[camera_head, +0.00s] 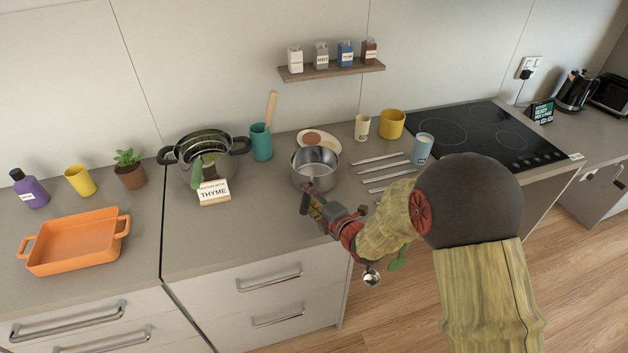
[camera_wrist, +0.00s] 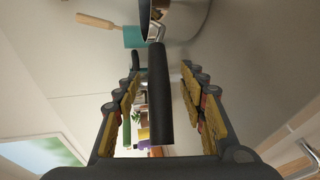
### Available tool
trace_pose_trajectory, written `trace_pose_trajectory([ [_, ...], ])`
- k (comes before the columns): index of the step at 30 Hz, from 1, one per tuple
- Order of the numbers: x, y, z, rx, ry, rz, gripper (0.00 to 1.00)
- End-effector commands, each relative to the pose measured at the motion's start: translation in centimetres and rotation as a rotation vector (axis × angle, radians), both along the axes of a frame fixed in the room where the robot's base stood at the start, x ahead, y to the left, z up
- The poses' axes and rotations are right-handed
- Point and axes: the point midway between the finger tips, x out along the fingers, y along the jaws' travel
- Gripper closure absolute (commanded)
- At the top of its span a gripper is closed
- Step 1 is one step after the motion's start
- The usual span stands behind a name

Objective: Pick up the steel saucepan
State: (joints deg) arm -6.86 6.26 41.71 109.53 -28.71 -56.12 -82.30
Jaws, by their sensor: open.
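The steel saucepan (camera_head: 316,172) stands upright on the grey counter near its front edge, open at the top and seemingly empty. My gripper (camera_head: 307,196) is at its near side, in line with where the handle comes out. In the wrist view a black handle (camera_wrist: 160,100) runs between the two spread fingers of my gripper (camera_wrist: 160,68). A gap shows on both sides of the handle, so the fingers do not press on it. My gripper hides most of the handle in the head view.
Left of the saucepan stand a two-handled pot (camera_head: 205,150), a THYME sign (camera_head: 214,192) and a teal holder (camera_head: 261,143) with a wooden utensil. A plate (camera_head: 332,140) is behind it. Several pieces of cutlery (camera_head: 384,168) and a blue cup (camera_head: 422,149) are to the right.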

Motion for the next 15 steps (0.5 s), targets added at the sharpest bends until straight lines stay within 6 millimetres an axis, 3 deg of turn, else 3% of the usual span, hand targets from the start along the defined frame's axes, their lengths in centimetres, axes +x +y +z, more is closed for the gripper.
trace_pose_trajectory([
  [10,0.95,0.54,-0.19,0.001,0.000,-0.001,0.59],
  [15,0.94,0.52,-0.20,0.001,0.000,-0.001,0.67],
])
